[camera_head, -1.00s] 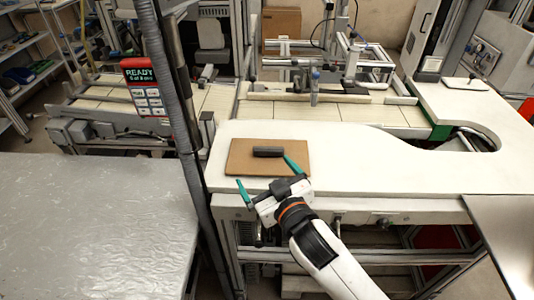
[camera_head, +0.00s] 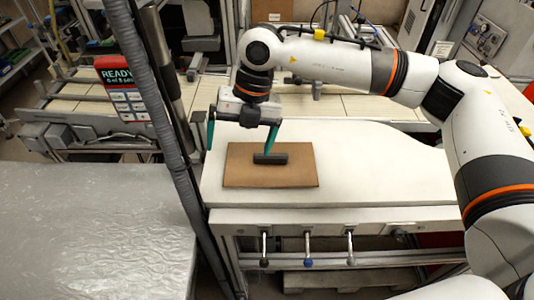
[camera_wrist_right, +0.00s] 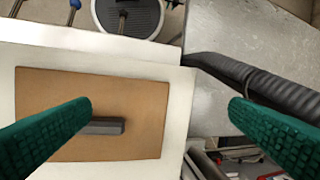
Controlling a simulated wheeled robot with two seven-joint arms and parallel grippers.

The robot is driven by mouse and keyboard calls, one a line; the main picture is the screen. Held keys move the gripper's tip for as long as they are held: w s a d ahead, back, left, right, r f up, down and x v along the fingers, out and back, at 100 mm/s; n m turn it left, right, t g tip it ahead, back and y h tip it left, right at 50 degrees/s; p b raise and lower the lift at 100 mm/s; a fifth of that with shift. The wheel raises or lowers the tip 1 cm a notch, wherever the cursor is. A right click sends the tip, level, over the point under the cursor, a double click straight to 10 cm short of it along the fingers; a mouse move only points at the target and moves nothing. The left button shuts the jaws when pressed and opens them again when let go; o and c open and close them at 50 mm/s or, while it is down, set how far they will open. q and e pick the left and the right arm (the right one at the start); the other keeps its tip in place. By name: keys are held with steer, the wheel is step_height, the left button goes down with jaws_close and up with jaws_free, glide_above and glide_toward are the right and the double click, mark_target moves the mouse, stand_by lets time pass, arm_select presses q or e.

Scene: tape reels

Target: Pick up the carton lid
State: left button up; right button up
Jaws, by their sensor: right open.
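The carton lid (camera_head: 240,177) is a flat brown board with a dark grey bar handle (camera_head: 270,158) on top. It lies flat on the white worktop. My right gripper (camera_head: 241,143) is open and empty, fingers pointing down, over the lid's back left part. One teal finger is near the handle; the other is out past the lid's left side. In the right wrist view the lid (camera_wrist_right: 130,90) lies left of centre, and one finger covers part of the handle (camera_wrist_right: 105,127). I cannot tell whether that finger touches anything. My left gripper is not in view.
The white worktop (camera_head: 375,165) is clear right of the lid. A dark vertical post with a ribbed hose (camera_head: 160,120) stands close on the left. A grey table (camera_head: 90,230) lies beyond it. Knobbed levers (camera_head: 307,250) hang below the worktop's front edge.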

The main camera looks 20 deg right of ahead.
steer(key=w+d+r+m+h, duration=0.2)
steer(key=w+d+h, duration=0.1)
steer(key=d, duration=0.4)
steer(key=p, duration=0.2)
glide_above(271, 154)
steer(key=shift+t, duration=0.4)
steer(key=f, duration=0.5)
steer(key=shift+a+f, duration=0.2)
steer(key=shift+f, duration=0.35)
steer(key=shift+f+p, duration=0.6)
steer(key=shift+p, duration=0.15)
steer(key=f, duration=0.1)
steer(key=f+p, duration=0.1)
steer(key=f, duration=0.1)
steer(key=shift+s+d+f+p, duration=0.1)
steer(key=shift+d+f+p, duration=0.1)
steer(key=shift+f+p, duration=0.1)
steer(key=shift+f, duration=0.35)
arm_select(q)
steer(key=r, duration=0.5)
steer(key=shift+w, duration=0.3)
arm_select(e)
steer(key=c, duration=1)
